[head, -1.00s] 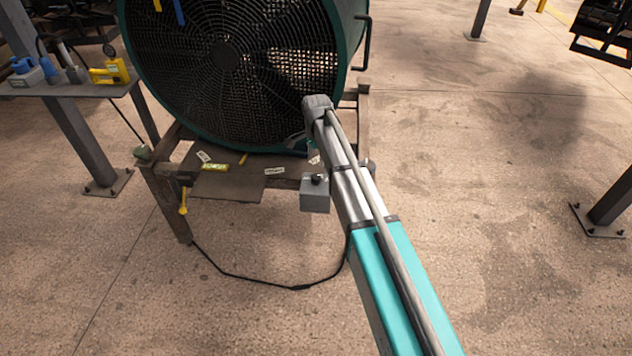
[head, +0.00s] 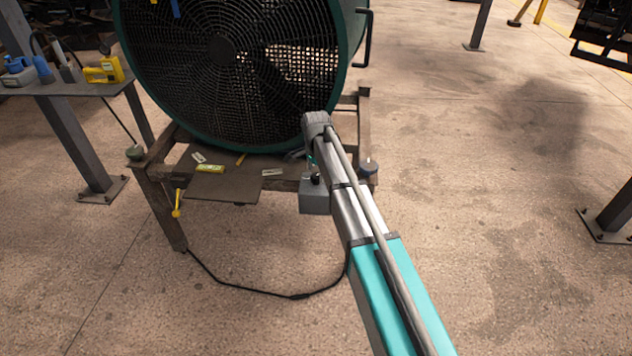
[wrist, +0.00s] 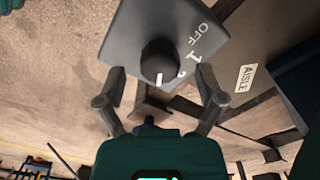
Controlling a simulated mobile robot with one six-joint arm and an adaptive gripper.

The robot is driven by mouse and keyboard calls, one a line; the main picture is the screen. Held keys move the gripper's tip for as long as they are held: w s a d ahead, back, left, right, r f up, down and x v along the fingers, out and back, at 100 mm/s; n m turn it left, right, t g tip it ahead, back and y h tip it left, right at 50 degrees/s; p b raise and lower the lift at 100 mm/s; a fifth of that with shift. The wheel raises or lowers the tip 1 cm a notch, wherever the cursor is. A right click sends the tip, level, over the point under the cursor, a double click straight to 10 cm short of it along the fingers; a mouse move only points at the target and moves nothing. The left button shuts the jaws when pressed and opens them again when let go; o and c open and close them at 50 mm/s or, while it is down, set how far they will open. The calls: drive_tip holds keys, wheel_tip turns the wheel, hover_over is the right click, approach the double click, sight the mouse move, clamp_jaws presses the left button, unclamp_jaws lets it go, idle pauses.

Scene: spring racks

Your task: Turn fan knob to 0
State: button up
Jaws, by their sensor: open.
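The grey fan control box (head: 315,203) hangs at the front of the fan frame in the head view, with my arm beside it. In the wrist view the box face (wrist: 145,22) carries a round black knob (wrist: 159,60). White marks OFF, 1 and 2 show to the knob's right. The knob's white pointer line faces down in the picture, near the 2 but left of it. My gripper (wrist: 163,85) is open, its two fingers apart on either side below the knob. Whether a finger touches the box I cannot tell.
The big green drum fan (head: 225,70) stands on a wooden frame behind the box. A small board (head: 225,188) with labels is left of the box. A black cable (head: 270,292) lies on the floor. A side table (head: 70,87) with tools stands left.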

drive_tip(key=shift+f+b, duration=0.55)
drive_tip(key=shift+f, duration=0.25)
drive_tip(key=c, duration=1.2)
drive_tip(key=shift+o, duration=0.2)
